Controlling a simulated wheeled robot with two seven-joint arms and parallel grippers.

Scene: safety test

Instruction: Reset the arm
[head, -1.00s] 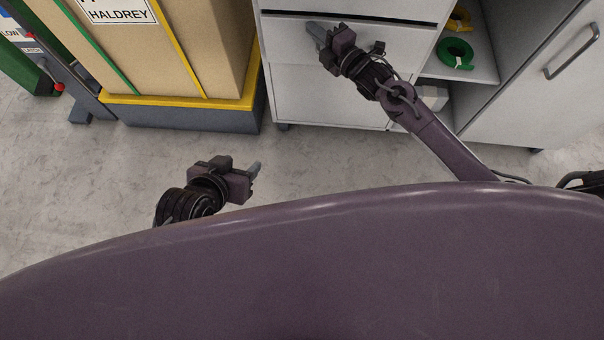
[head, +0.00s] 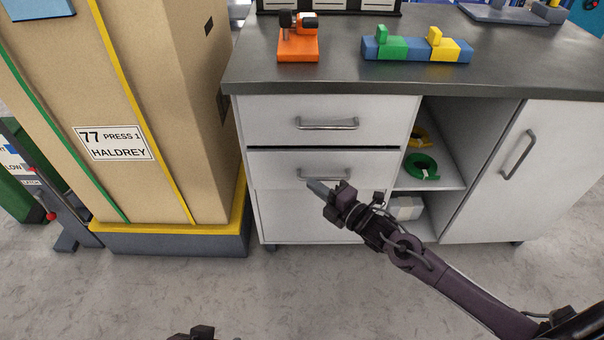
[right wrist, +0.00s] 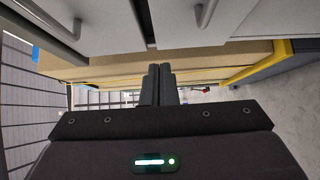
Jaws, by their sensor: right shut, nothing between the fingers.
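My right arm comes in from the lower right in the head view. Its gripper (head: 318,188) is shut and empty in front of the second drawer (head: 270,170) of the white cabinet, pointing up and left near the drawer's handle (head: 324,174). In the right wrist view the two dark fingers (right wrist: 158,84) lie together with nothing between them. Of my left arm, only a small dark part shows at the bottom edge of the head view; its fingers are out of view.
A strapped carton (head: 150,90) on a yellow-edged base stands left of the cabinet. The dark worktop (head: 350,50) holds an orange device (head: 298,45) and coloured blocks (head: 415,48). Green tape (head: 422,168) lies on the open shelf. Grey floor (head: 330,290) in front is clear.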

